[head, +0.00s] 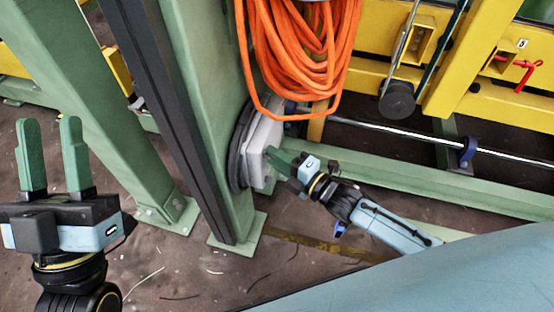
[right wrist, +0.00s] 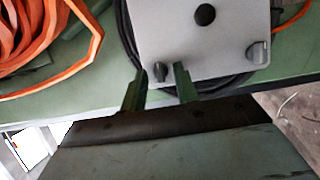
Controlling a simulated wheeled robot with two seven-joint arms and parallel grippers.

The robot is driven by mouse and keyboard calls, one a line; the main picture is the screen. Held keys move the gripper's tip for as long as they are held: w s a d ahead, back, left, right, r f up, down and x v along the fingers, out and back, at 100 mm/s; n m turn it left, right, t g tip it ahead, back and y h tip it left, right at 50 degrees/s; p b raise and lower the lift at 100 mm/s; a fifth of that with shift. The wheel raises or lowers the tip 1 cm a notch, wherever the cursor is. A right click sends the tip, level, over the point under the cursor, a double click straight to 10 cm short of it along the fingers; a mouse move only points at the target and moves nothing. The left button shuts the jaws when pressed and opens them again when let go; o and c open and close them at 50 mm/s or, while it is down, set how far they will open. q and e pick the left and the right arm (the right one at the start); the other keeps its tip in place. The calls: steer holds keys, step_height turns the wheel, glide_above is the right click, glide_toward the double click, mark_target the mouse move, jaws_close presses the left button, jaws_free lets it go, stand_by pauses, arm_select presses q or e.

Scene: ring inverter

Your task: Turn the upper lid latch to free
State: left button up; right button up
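A grey box with a flat lid (head: 264,142) is mounted on the side of a green post; the lid also shows in the right wrist view (right wrist: 190,38). Two dark latches sit near one edge of the lid. The upper latch (right wrist: 160,70), on the orange cable's side, lies between the fingertips of my right gripper (right wrist: 159,74). The fingers are apart, one on each side; contact is not clear. The other latch (right wrist: 257,52) is clear of the fingers. In the head view my right gripper (head: 274,157) hides the latches. My left gripper (head: 51,122) is open and empty, far left.
A bundle of orange cable (head: 305,50) hangs just above the box. A round black knob (right wrist: 205,14) sits mid-lid. A black cable coil (head: 238,150) lies behind the box. The green post (head: 205,120) and a metal rod (head: 400,133) are close by.

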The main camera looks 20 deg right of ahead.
steer(key=shift+c, duration=0.3)
jaws_close()
